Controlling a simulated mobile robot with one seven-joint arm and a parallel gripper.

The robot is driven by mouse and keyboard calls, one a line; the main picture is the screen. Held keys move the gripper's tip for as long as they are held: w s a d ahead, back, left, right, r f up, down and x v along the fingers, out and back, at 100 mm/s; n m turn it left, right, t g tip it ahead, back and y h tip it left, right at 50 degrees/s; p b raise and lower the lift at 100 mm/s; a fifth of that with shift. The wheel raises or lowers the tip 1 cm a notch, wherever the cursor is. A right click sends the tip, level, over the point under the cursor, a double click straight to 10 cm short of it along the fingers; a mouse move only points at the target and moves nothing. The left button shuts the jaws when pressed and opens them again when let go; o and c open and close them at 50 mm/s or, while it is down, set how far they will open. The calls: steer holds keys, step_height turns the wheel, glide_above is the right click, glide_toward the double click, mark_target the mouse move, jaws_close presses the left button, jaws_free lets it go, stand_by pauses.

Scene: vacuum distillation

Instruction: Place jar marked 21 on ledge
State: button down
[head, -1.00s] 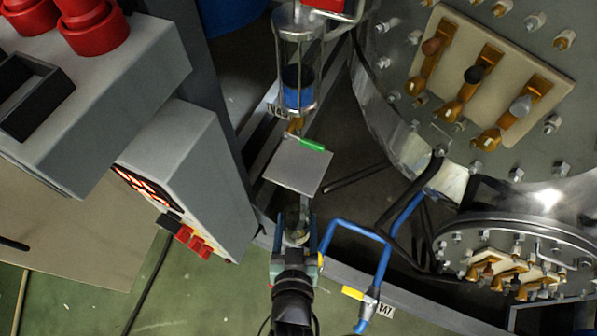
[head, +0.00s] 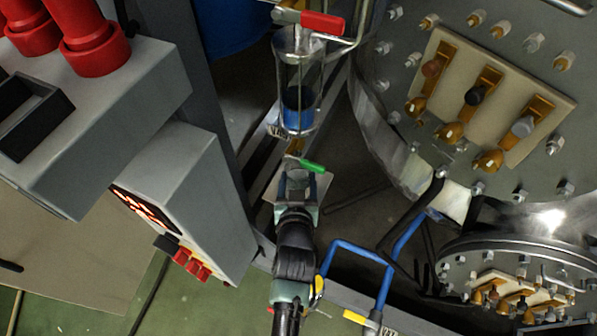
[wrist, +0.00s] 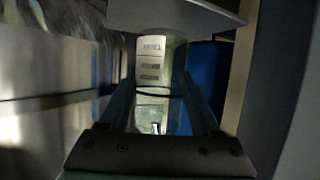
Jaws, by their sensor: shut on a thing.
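My gripper (head: 298,187) is shut on a clear glass jar (head: 299,176). The jar also shows in the wrist view (wrist: 152,72), between the two fingers, with a pale label on its side; I cannot read the number. The ledge (head: 321,188) is a small square grey plate below the sight glass, now mostly hidden by my gripper and the jar in the head view. In the wrist view a grey plate edge (wrist: 178,17) lies at the top, close to the jar's far end. I cannot tell whether jar and ledge touch.
A green-handled valve (head: 306,164) sits just above the ledge, under a glass cylinder with blue liquid (head: 298,105). A grey control box (head: 190,195) stands left. Blue pipes (head: 358,250) and a large steel vessel (head: 405,165) are on the right.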

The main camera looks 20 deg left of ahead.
mark_target(299, 175)
steer(key=w, duration=0.1)
steer(key=w+a, duration=0.1)
steer(key=shift+w, duration=0.35)
steer(key=shift+f+b, duration=0.35)
steer(key=shift+f, duration=0.35)
steer(key=shift+f, duration=0.15)
steer(key=shift+c, duration=0.5)
jaws_free()
